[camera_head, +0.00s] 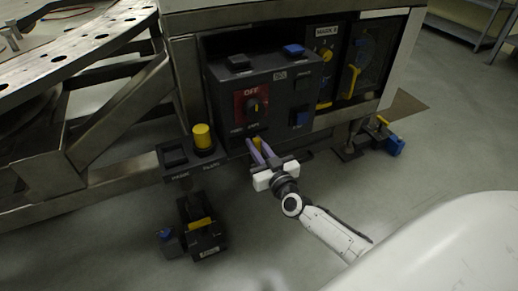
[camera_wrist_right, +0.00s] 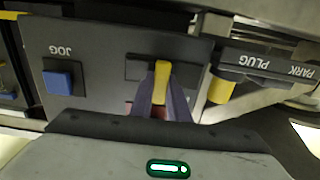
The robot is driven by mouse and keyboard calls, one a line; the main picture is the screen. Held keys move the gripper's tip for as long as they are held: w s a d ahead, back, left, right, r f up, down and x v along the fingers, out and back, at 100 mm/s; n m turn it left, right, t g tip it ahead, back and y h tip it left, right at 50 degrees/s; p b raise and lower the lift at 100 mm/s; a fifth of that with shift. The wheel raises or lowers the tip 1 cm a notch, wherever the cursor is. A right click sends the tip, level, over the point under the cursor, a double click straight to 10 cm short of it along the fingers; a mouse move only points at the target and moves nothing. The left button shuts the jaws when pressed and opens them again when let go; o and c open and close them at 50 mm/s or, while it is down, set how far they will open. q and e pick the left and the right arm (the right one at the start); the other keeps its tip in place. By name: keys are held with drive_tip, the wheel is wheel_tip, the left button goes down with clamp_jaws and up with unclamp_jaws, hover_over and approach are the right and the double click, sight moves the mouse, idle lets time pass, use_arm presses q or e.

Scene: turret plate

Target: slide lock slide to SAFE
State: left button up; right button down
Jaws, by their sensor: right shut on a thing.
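The lock slide is a yellow tab (camera_wrist_right: 161,80) in a dark slot (camera_wrist_right: 136,68) on the dark control box (camera_head: 285,76). In the head view the yellow tab (camera_head: 257,142) shows at the box's lower front edge. My right gripper (camera_head: 257,148) reaches it from the lower right. In the right wrist view the purple-grey fingers of the right gripper (camera_wrist_right: 163,88) are shut on the tab's sides. A bit of red shows beside the fingers. The SAFE label cannot be read in either view. My left gripper is not in view.
A red OFF dial (camera_head: 252,104) and blue buttons (camera_head: 299,118) sit on the box near the gripper. A yellow plug (camera_head: 203,137) stands to its left. A black case with a yellow part (camera_head: 203,228) is on the floor. The floor at right is mostly open.

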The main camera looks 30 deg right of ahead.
drive_tip(key=shift+d, duration=0.35)
drive_tip(key=c, duration=1.7)
unclamp_jaws()
drive_tip(key=shift+s, duration=0.1)
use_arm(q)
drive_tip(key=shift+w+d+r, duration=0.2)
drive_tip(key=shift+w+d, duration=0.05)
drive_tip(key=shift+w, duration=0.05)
